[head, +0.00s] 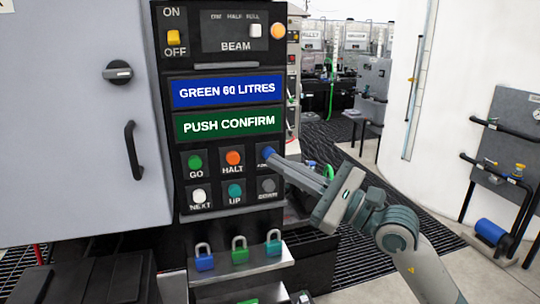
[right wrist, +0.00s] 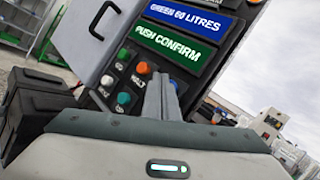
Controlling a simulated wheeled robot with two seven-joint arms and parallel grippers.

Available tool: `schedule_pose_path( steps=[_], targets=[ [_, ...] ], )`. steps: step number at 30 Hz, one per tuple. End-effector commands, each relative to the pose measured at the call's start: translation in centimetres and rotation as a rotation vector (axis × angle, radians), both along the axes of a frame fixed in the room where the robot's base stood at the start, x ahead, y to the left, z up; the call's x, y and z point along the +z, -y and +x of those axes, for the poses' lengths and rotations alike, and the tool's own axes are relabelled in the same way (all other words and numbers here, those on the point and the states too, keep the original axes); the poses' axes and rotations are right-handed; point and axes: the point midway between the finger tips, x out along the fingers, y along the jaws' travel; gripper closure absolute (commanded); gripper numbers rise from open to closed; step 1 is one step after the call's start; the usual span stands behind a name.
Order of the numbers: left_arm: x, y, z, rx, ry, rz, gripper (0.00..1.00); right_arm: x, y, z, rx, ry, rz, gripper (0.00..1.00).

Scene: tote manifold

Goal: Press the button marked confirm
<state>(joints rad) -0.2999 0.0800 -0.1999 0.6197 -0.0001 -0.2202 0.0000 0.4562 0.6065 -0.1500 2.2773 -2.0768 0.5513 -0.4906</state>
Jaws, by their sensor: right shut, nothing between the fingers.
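The control panel has two rows of buttons. The blue button (head: 267,153) is at the right end of the top row, and its label is mostly covered by my right gripper, so I cannot read it in full. My right gripper (head: 274,162) is shut and empty, with its fingertips at the blue button; I cannot tell whether they touch it. In the right wrist view the shut fingers (right wrist: 160,92) point at the panel and hide much of that spot. A green display (head: 229,124) reads PUSH CONFIRM. My left gripper is not in view.
Beside it are the GO button (head: 195,162), HALT button (head: 233,157), NEXT button (head: 198,195), UP button (head: 235,190) and a grey button (head: 268,186). A blue display (head: 227,91) reads GREEN 60 LITRES.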

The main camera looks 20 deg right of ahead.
Motion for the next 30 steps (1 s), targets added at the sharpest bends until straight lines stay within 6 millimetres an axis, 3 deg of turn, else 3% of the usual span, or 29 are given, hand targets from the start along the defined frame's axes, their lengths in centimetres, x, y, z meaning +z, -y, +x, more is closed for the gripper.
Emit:
schedule_pose_path(
  steps=[30],
  targets=[
    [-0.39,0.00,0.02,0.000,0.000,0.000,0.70,0.04,-0.03,0.84,0.000,0.000,0.000,1.00]
  ],
)
